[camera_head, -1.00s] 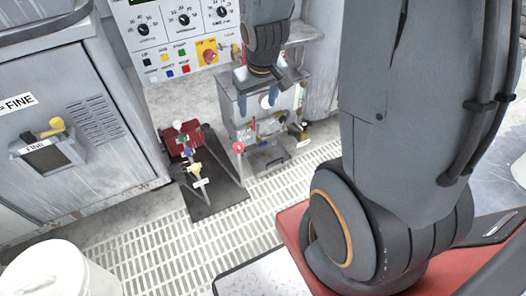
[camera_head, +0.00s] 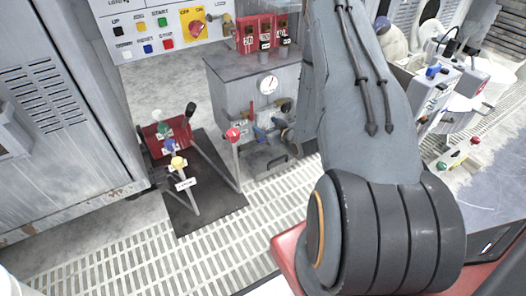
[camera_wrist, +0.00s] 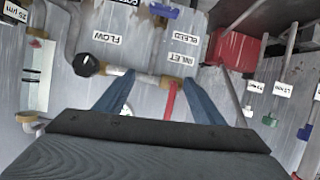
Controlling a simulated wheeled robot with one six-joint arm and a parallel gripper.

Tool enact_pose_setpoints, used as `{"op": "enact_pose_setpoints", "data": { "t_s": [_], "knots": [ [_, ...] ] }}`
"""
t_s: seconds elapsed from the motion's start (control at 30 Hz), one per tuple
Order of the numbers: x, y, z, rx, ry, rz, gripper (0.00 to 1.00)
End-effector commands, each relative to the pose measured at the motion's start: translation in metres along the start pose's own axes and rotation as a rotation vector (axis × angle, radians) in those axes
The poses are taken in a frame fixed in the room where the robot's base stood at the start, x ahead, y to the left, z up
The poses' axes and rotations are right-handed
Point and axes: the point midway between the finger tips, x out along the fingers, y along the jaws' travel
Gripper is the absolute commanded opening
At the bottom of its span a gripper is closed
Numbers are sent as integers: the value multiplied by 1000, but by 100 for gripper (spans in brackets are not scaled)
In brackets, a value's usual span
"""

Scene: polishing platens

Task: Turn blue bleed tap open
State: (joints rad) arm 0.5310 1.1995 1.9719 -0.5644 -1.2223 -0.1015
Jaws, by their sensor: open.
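The blue bleed tap (camera_wrist: 163,11) shows at the top edge of the wrist view, beside the upside-down BLEED label (camera_wrist: 192,35). Its blue handle lies roughly across the picture. My gripper (camera_wrist: 158,76) is open, its two blue-grey fingers apart and empty. The bleed tap is beyond the fingertips, apart from them. A pipe (camera_wrist: 118,71) and a red inlet handle (camera_wrist: 171,98) show between the fingers. In the head view, blue parts (camera_head: 261,133) show low on the grey cabinet front (camera_head: 232,97); my arm hides most of the gripper there.
A black flow knob (camera_wrist: 86,64) sits left of the fingers in the wrist view. A round gauge (camera_head: 268,84) and a red handle (camera_head: 254,106) are on the cabinet. Slatted floor (camera_head: 120,262) lies in front.

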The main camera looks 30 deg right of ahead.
Motion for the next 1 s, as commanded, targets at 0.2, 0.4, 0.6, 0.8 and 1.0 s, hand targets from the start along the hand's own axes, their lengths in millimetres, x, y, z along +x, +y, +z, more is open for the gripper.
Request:
{"op": "enact_pose_setpoints", "data": {
  "t_s": [0.2, 0.4, 0.6, 0.8, 1.0],
  "knots": [
    [22, 5, 93, 46, 202, 7, 62],
    [19, 5, 133, 75, 330, 17, 62],
    [20, 5, 141, 83, 375, 20, 62],
    [45, 5, 131, 81, 378, 19, 62],
    [72, 6, 120, 82, 376, 20, 62]
  ]
}}
